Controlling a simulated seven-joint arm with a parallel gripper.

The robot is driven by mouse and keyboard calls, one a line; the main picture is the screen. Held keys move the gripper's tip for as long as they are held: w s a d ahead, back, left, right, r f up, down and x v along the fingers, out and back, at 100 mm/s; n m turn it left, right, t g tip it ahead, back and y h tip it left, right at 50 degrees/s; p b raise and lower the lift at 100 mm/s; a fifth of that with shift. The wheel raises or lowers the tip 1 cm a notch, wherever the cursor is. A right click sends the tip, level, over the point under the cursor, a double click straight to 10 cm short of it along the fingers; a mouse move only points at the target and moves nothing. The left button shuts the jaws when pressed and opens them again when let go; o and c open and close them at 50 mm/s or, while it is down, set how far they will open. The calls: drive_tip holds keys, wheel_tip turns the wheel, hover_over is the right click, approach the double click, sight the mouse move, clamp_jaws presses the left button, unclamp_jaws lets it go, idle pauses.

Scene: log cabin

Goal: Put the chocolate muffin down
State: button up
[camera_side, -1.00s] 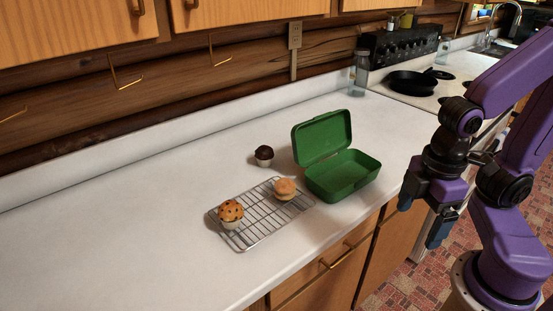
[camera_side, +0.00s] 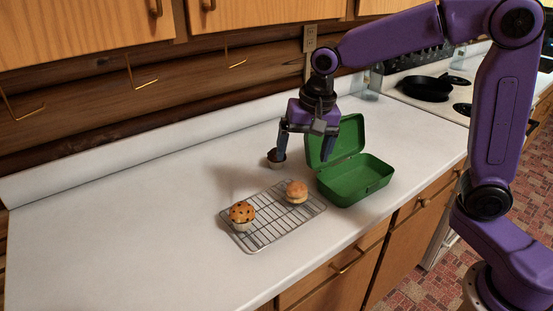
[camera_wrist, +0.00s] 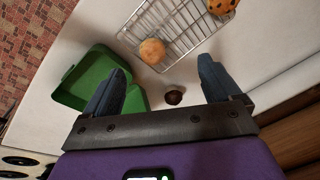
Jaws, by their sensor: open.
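The chocolate muffin (camera_side: 276,160) is dark brown with a pale base. It stands upright on the white counter, behind the wire rack and left of the green lunchbox. My gripper (camera_side: 305,158) points down above the counter beside the muffin, with its left finger partly in front of it in the side view. In the wrist view, the muffin (camera_wrist: 174,96) shows between my two spread fingertips (camera_wrist: 158,76), a little nearer the palm side of the picture. My gripper is open and empty. Whether a finger touches the muffin cannot be told.
The open green lunchbox (camera_side: 357,190) stands to the right, its raised lid close behind my gripper. A wire rack (camera_side: 268,232) holds a chocolate-chip muffin (camera_side: 241,214) and a small bun-like item (camera_side: 296,191). The counter's left part is clear.

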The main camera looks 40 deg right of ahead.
drive_tip(key=w+d+m+t+h, duration=0.1)
drive_tip(key=w+d+m, duration=0.3)
drive_tip(key=w+m, duration=0.35)
drive_tip(key=w+d+m, duration=0.4)
drive_tip(key=w+m, duration=0.2)
drive_tip(key=w, duration=0.3)
drive_tip(key=shift+m, duration=0.25)
drive_tip(key=x, duration=1.1)
drive_tip(key=shift+w+f, duration=0.1)
drive_tip(key=shift+w, duration=0.25)
drive_tip(key=shift+d+x, duration=0.15)
drive_tip(key=shift+x, duration=1.15)
drive_tip(key=shift+d+x, duration=0.1)
drive_tip(key=shift+x, duration=1.15)
drive_tip(key=shift+w, duration=0.1)
drive_tip(key=c, duration=0.7)
